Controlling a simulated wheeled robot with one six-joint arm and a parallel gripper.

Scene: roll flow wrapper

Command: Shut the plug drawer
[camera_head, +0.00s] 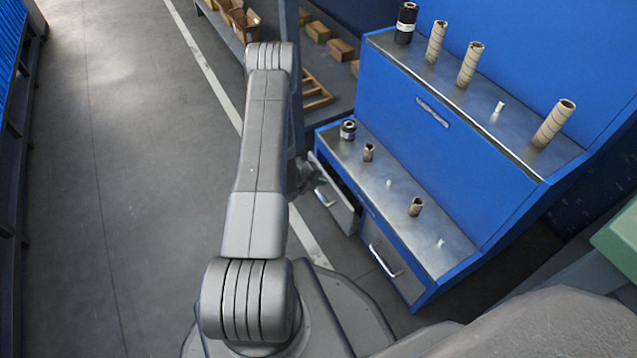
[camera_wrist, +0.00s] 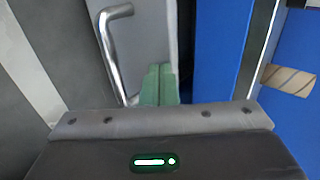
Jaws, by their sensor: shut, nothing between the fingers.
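The open drawer (camera_head: 343,208), which I take as the plug drawer, sticks out from the left end of the blue bench's lower unit. Its grey front and bar handle (camera_head: 325,198) face left. In the wrist view its grey front (camera_wrist: 150,35) and the metal handle (camera_wrist: 110,50) fill the upper middle. My gripper (camera_wrist: 158,84) has green fingers, shut and empty, to the right of the handle and close to the drawer front. I cannot tell whether they touch it. In the head view my arm partly hides the gripper (camera_head: 318,181).
A second drawer (camera_head: 392,268) to the right looks closed. Cardboard tubes (camera_head: 469,64) and black rolls (camera_head: 405,23) stand on the two steel-topped shelves above. A shelf with boxes (camera_head: 318,31) is behind. The floor (camera_head: 130,200) on the left is clear.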

